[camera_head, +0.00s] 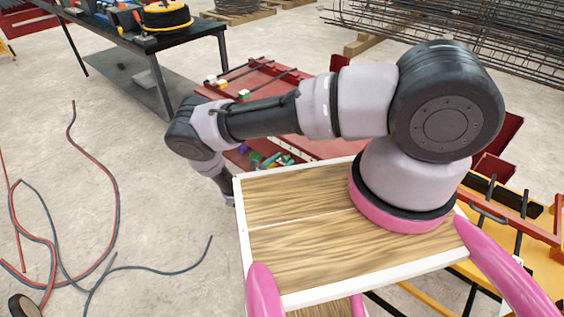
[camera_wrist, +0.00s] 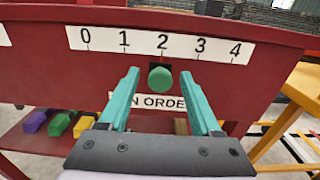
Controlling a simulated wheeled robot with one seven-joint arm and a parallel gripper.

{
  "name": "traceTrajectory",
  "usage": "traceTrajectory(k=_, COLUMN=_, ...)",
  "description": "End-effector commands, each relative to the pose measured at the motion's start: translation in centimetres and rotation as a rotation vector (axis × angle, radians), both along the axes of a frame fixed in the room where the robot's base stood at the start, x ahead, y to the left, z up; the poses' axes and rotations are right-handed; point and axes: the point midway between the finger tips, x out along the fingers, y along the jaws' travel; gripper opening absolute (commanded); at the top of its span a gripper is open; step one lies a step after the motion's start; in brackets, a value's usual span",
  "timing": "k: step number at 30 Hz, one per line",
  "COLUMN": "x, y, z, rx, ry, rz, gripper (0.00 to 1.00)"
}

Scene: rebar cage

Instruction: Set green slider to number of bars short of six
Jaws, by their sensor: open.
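The green slider (camera_wrist: 160,78) shows as a round green knob in a dark slot on a red panel, just under the 2 of the white number scale (camera_wrist: 160,43), which runs from 0 to 4. My gripper (camera_wrist: 160,74) is open, with its two teal fingers to the left and right of the knob in the picture. Neither finger visibly touches the knob, and I cannot tell whether the tips reach around it. I cannot make out a bar count in either view.
A white label (camera_wrist: 150,103) below the knob is partly hidden by my fingers. Purple, yellow and green blocks (camera_wrist: 60,123) lie on a lower red shelf. A black table (camera_head: 165,38) stands at the back left. Cables (camera_head: 110,190) lie on the floor. A yellow frame (camera_head: 545,262) is at right.

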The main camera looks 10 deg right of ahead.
Motion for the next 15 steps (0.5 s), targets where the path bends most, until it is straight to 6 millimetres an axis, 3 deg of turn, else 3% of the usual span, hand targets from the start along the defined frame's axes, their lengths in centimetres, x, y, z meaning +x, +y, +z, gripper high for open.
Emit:
traceTrajectory(k=3, x=-0.01, y=0.02, z=0.00, rx=0.000, ry=0.000, rz=0.000, gripper=0.65)
traceTrajectory(k=8, x=-0.02, y=0.03, z=0.00, rx=0.000, ry=0.000, rz=0.000, gripper=0.04)
traceTrajectory(k=9, x=-0.02, y=0.03, z=0.00, rx=0.000, ry=0.000, rz=0.000, gripper=0.00)
traceTrajectory(k=15, x=-0.03, y=0.05, z=0.00, rx=0.000, ry=0.000, rz=0.000, gripper=0.00)
